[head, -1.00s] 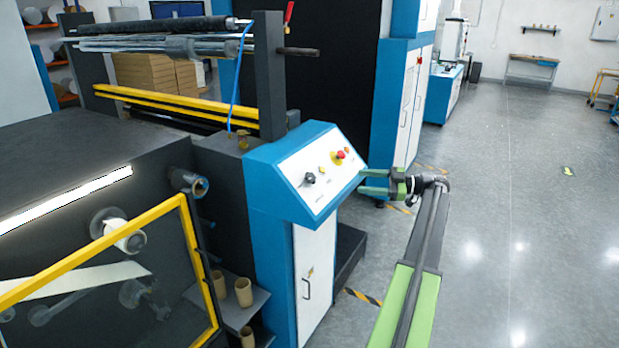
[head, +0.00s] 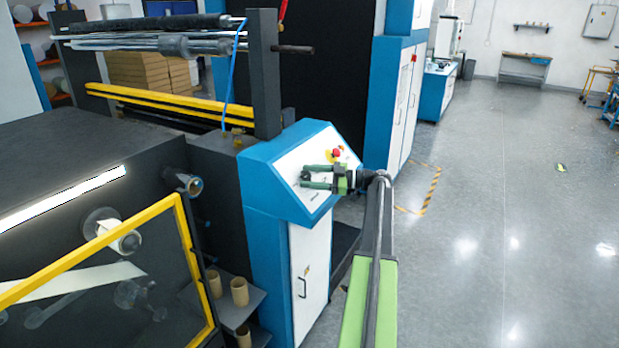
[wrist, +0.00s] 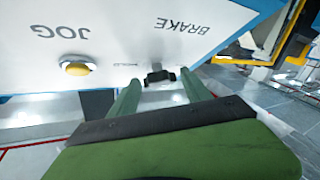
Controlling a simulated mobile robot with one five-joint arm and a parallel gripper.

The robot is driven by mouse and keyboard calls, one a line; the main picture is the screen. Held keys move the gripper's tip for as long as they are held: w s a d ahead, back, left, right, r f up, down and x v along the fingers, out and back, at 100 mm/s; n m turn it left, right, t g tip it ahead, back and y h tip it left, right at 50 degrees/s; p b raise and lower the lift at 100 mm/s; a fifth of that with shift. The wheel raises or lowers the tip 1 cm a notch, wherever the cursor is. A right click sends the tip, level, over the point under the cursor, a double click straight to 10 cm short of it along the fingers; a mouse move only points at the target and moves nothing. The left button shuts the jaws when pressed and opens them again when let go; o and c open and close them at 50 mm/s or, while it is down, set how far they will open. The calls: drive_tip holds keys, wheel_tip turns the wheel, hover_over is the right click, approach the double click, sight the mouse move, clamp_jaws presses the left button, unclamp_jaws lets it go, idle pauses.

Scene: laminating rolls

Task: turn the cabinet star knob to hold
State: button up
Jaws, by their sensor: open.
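The black star knob (wrist: 160,77) is on the white slanted panel (wrist: 150,18) of the blue cabinet. In the wrist view it lies between and just beyond the tips of my green fingers, apart from both. My gripper (wrist: 160,80) is open and empty, one finger to each side of the knob. Upside-down labels HOLD, BRAKE and JOG show in the wrist view. Which way the knob points is too unclear to tell.
A yellow button (wrist: 77,68) sits beside JOG, left of the knob. A red button (head: 336,154) is higher on the panel. A yellow-framed guard (head: 95,250) stands at left.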

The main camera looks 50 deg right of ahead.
drive_tip(key=shift+c, duration=0.5)
clamp_jaws()
